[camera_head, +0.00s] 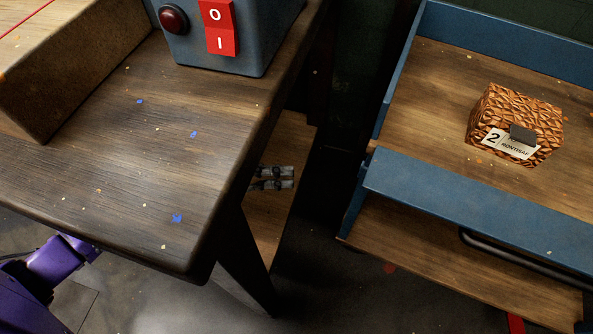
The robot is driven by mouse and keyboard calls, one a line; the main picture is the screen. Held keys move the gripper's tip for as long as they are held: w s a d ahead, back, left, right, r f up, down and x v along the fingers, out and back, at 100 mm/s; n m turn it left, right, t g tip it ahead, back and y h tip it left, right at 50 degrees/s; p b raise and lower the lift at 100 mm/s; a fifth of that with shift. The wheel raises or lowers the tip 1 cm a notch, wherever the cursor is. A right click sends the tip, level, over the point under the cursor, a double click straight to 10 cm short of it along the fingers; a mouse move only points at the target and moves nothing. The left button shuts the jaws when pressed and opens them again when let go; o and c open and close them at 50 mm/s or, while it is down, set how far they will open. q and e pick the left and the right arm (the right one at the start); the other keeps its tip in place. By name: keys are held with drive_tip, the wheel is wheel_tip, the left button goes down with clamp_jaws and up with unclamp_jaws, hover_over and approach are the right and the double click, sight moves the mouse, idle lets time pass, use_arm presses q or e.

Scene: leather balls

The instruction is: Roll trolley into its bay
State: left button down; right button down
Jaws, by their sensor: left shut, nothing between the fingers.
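The trolley (450,194) stands at the right, with blue edges, two wooden shelves and a dark bar handle (520,262) along its near side. My left gripper (289,178) is shut and empty. It shows just past the workbench's right edge, well to the left of the trolley and apart from it. The bench hides most of that arm; a purple part of it shows at lower left. My right gripper is out of view. I cannot make out the bay for certain.
A wooden workbench (120,170) fills the left, carrying a blue-grey switch box (225,45) and a brown box (70,65). A patterned block labelled 2 (515,115) sits on the trolley's top shelf. Dark floor (325,250) lies open between bench and trolley. A red strip (516,323) shows at lower right.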

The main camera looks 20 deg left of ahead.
use_arm(q)
drive_tip(key=b+x, duration=0.1)
drive_tip(key=x, duration=1.2)
drive_tip(key=shift+d+r, duration=0.1)
drive_tip(key=shift+d, duration=0.05)
